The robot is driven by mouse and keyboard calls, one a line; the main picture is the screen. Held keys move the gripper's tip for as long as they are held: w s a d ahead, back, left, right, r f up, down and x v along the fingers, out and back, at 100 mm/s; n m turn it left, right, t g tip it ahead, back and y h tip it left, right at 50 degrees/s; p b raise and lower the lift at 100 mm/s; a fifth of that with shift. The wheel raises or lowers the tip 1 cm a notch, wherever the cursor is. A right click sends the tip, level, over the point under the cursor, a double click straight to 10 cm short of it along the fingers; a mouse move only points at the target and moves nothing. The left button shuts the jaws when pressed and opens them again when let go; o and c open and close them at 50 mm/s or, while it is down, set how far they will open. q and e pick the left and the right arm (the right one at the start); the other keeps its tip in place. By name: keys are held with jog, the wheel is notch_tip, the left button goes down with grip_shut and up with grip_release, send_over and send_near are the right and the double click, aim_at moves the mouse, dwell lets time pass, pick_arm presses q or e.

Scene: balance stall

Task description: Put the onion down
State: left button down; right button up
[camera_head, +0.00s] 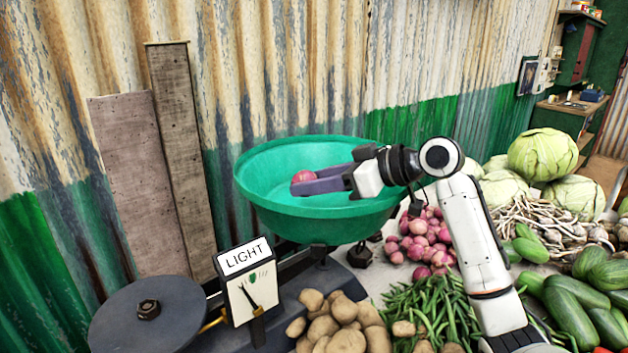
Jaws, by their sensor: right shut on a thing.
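My right gripper (312,184) reaches in from the right over the green bowl (262,160) of the balance. It is shut on a small pink-red onion (303,177), which shows at its fingertips inside the bowl's outline. I cannot tell whether the onion touches the bowl's floor. The rest of the bowl that I can see looks empty. A pile of similar onions (420,240) lies behind my right arm, to the right of the bowl. My left gripper is not in view.
The balance has a dark round plate (130,315) at left and a dial marked LIGHT (246,280). Potatoes (335,320) and green beans (430,305) lie in front. Cabbages (543,155), garlic (545,220) and cucumbers (570,310) fill the right. A corrugated wall (300,70) stands behind.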

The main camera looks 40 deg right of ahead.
jog(key=shift+f, duration=0.2)
jog(key=o, duration=1.1)
jog(key=shift+r, duration=0.25)
jog(key=shift+r+p, duration=0.4)
jog(key=shift+r, duration=0.15)
jog(key=b+v, duration=0.2)
jog(key=v, duration=1)
jog(key=shift+f, duration=0.2)
